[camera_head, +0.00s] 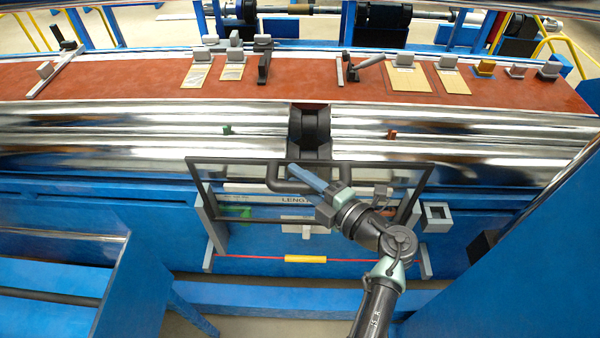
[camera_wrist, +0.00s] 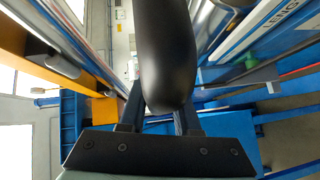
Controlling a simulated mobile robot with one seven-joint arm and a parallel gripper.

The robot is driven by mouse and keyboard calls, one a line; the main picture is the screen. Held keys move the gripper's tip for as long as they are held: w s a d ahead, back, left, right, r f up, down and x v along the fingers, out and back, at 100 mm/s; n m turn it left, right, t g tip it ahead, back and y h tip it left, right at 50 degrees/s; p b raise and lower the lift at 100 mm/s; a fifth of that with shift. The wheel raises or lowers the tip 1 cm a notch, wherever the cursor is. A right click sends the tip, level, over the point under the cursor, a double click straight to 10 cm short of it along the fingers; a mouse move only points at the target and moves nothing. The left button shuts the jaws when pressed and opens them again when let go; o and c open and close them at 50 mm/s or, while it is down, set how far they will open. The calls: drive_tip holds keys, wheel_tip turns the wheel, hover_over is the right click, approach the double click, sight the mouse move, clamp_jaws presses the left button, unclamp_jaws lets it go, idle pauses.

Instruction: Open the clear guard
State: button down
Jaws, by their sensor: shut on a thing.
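The clear guard (camera_head: 228,166) is a see-through panel in a dark frame, in front of the shiny rollers in the head view. Its top edge stands near the rollers and its lower part reaches down towards the blue front. A dark bar handle (camera_head: 273,178) sits at the middle of its upper part. My gripper (camera_head: 292,172) is shut on this handle. In the wrist view the handle (camera_wrist: 167,50) is a large dark rounded bar between the fingers, which it partly hides.
Long chrome rollers (camera_head: 130,125) run behind the guard, with a black coupling (camera_head: 311,125) between them. A red deck (camera_head: 120,78) behind holds several small blocks and levers. A red rod with a yellow sleeve (camera_head: 305,259) lies below the guard. Blue beams stand at both sides.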

wheel_tip(320, 180, down, 19)
drive_tip(key=b, duration=1.2)
drive_tip(key=shift+s, duration=0.1)
drive_tip(key=c, duration=0.6)
unclamp_jaws()
drive_tip(key=shift+r, duration=0.1)
drive_tip(key=v, duration=1.3)
